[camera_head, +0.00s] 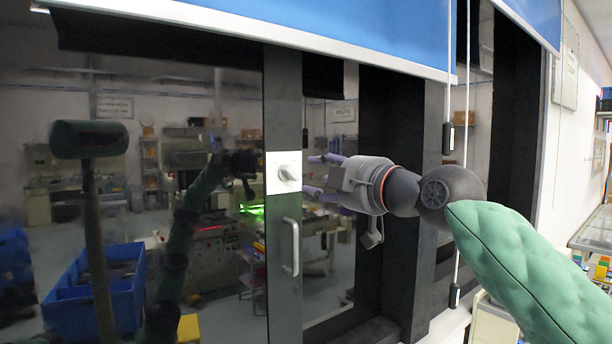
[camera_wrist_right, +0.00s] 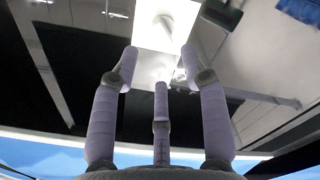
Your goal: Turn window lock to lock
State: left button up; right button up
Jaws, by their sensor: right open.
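The window lock (camera_head: 284,172) is a white square plate with a small round knob, fixed on the dark window frame above the door-style handle. It also shows in the right wrist view as a bright plate with a protruding knob (camera_wrist_right: 163,30). My right gripper (camera_head: 312,174) is open, its purple fingers pointing left at the lock from just right of it. In the wrist view its three fingers (camera_wrist_right: 160,68) are spread below the knob, which lies ahead between the two outer tips. Nothing is held. Whether a fingertip touches the plate I cannot tell. My left gripper is not in view.
A silver pull handle (camera_head: 291,247) sits on the frame below the lock. Dark glass (camera_head: 150,200) reflects the room and my arm. A blue blind (camera_head: 340,30) hangs above, and blind cords with weights (camera_head: 448,138) hang right of the gripper, near my forearm.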

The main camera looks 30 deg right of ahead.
jog(key=shift+s+d, duration=0.15)
jog(key=shift+s, duration=1.85)
